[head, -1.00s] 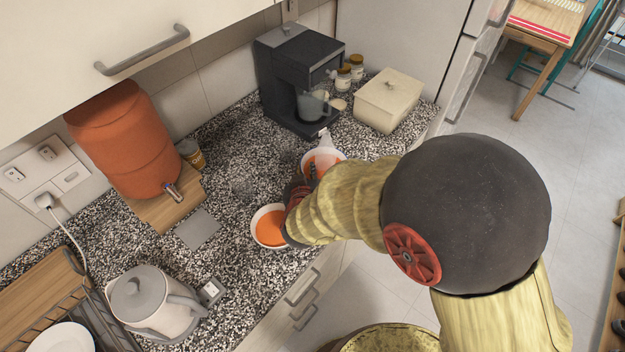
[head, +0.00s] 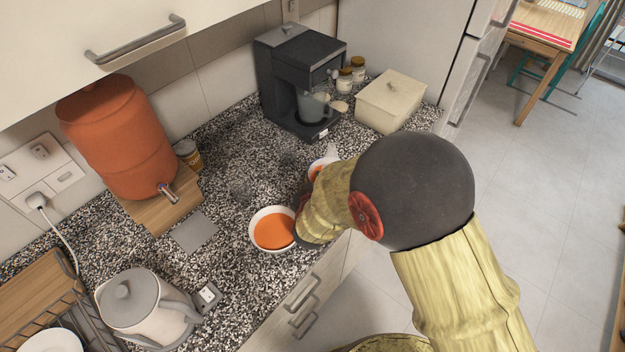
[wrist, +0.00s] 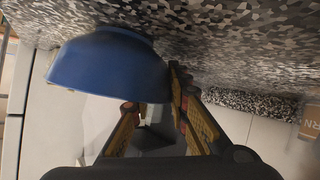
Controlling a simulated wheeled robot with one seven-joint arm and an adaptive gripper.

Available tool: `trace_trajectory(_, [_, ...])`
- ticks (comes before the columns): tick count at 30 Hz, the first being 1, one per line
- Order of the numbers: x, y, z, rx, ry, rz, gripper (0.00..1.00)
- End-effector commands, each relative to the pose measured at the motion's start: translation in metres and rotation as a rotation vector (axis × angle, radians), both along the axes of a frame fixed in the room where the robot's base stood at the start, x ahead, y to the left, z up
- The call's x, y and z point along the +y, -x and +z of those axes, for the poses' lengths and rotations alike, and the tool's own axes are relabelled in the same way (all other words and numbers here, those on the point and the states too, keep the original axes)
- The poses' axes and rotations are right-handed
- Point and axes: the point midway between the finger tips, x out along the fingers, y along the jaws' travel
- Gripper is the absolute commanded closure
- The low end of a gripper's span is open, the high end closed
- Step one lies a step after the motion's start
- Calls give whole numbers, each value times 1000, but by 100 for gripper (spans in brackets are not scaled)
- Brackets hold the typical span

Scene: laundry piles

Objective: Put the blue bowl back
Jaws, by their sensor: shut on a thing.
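The blue bowl (wrist: 112,68) fills the upper left of the wrist view, its smooth outer wall towards the camera. My gripper (wrist: 158,100) is shut on its edge, with one finger partly behind the bowl. In the head view my gripper (head: 303,212) is at the right edge of a bowl (head: 273,229) with a pale rim and an orange inside, apparently the same bowl. The bowl looks upright and close to the speckled counter; I cannot tell whether it touches. My gripper hides its right edge.
Another bowl (head: 316,168) is partly hidden behind my arm. A coffee machine (head: 300,80) and a cream box (head: 390,100) stand at the back. An orange dispenser (head: 118,135) and a kettle (head: 145,308) stand left.

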Motion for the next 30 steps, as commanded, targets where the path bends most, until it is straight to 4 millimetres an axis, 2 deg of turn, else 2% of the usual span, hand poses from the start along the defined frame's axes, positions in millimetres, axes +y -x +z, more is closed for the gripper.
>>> trace_trajectory(5, [0,-1,-1,-2,0,0,100])
trace_trajectory(6, [0,0,-3,1,0,0,82])
trace_trajectory(16, [0,0,-2,1,0,0,64])
trace_trajectory(26, [0,0,0,1,0,0,64])
trace_trajectory(30, [1,12,7,1,1,1,64])
